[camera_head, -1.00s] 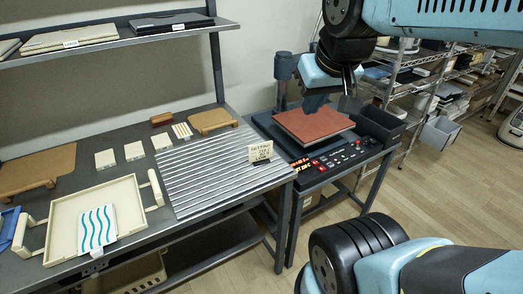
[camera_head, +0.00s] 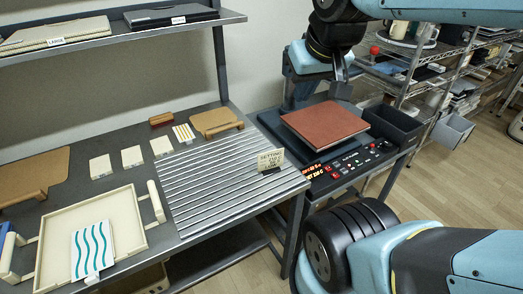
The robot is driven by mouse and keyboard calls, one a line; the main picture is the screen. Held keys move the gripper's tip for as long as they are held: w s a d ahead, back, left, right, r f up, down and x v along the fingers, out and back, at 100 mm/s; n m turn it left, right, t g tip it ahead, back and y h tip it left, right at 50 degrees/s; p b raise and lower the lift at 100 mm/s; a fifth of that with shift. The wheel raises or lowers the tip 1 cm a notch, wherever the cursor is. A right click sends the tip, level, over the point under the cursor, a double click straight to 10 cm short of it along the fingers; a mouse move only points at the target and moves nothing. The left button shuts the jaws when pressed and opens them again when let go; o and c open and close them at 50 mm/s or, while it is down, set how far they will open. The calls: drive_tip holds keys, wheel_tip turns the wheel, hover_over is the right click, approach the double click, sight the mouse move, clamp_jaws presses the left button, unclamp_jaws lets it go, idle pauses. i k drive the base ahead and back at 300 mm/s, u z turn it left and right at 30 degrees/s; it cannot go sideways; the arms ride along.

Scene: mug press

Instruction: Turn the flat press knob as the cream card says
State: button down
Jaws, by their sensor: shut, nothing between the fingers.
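The flat press (camera_head: 268,117) stands on its own table at the right, with a reddish-brown pad (camera_head: 322,124) on top. Its front control panel (camera_head: 345,166) has small lit red displays, coloured buttons and small dark controls; I cannot tell which is the knob or where it points. The cream card (camera_head: 271,159) stands upright in a dark holder on the slatted grey surface, left of the panel. Its printed lines are too small to read surely. My gripper (camera_head: 339,88) is shut and empty, high above the back of the pad, well apart from the panel.
A cream tray (camera_head: 141,199) with a wavy-patterned mug wrap (camera_head: 94,248) lies at the left. Pale tiles (camera_head: 132,156) and brown boards (camera_head: 217,121) lie behind it. A dark bin (camera_head: 394,124) sits right of the pad. My own arm fills the lower right.

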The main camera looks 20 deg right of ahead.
sight(387, 145)
drive_tip(key=u, duration=0.3)
drive_tip(key=i, duration=0.15)
drive_tip(key=z, duration=0.45)
drive_tip(key=k, duration=0.55)
drive_tip(key=z, duration=0.35)
drive_tip(key=i, duration=0.15)
drive_tip(key=z, duration=2.05)
drive_tip(key=i, duration=0.85)
